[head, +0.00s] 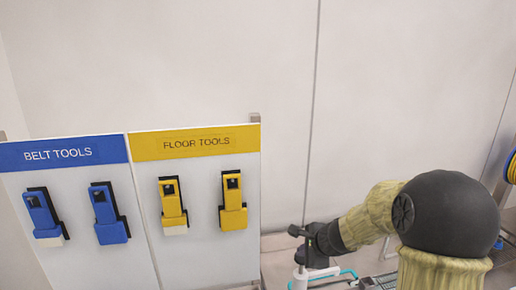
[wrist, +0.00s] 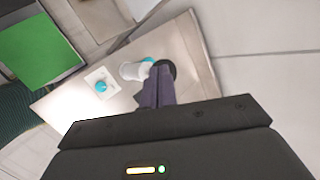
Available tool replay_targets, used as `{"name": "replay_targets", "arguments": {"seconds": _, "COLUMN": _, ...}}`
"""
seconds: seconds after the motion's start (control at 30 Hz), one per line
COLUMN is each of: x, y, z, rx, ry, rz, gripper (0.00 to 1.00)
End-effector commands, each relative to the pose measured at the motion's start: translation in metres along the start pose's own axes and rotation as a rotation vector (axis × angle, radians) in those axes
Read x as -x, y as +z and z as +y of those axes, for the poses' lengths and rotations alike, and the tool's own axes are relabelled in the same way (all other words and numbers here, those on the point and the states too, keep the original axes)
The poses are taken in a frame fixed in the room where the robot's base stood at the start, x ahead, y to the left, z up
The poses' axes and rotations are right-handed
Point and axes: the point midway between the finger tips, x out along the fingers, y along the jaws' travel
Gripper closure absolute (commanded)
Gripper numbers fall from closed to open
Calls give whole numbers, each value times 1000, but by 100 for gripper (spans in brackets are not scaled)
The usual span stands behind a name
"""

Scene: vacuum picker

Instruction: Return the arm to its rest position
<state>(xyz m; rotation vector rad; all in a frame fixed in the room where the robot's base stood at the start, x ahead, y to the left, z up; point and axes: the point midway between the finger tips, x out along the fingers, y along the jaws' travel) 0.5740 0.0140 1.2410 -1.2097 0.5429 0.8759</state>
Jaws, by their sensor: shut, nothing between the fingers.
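My arm reaches in from the lower right of the head view, with its dark end low beside the tool panels. My gripper (wrist: 156,84) shows in the wrist view as dark purple fingers held together, with nothing seen between them. It is above a pale surface (wrist: 70,97). A white bottle-like item (wrist: 134,71) appears beside the fingertips, partly hidden by them. I cannot tell how far below the fingers it is.
A blue-headed BELT TOOLS panel (head: 85,215) holds two blue tools. A yellow-headed FLOOR TOOLS panel (head: 205,252) holds two yellow tools. In the wrist view, a white square with a teal round item (wrist: 101,86) and a green panel (wrist: 38,52) lie left.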

Motion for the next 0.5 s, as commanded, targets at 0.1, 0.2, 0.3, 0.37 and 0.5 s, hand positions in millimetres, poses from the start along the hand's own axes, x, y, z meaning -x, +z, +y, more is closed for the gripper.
{"name": "replay_targets", "arguments": {"seconds": 0.1, "x": 8, "y": 9, "z": 37, "rx": 247, "ry": 79, "rz": 8, "gripper": 100}}
{"name": "replay_targets", "arguments": {"seconds": 0.2, "x": 17, "y": 13, "z": 67, "rx": 450, "ry": 149, "rz": 11, "gripper": 100}}
{"name": "replay_targets", "arguments": {"seconds": 0.3, "x": 28, "y": 13, "z": 95, "rx": 652, "ry": 217, "rz": 10, "gripper": 100}}
{"name": "replay_targets", "arguments": {"seconds": 0.37, "x": 35, "y": 12, "z": 113, "rx": 770, "ry": 260, "rz": 7, "gripper": 100}}
{"name": "replay_targets", "arguments": {"seconds": 0.5, "x": 51, "y": 8, "z": 151, "rx": 1046, "ry": 357, "rz": -10, "gripper": 100}}
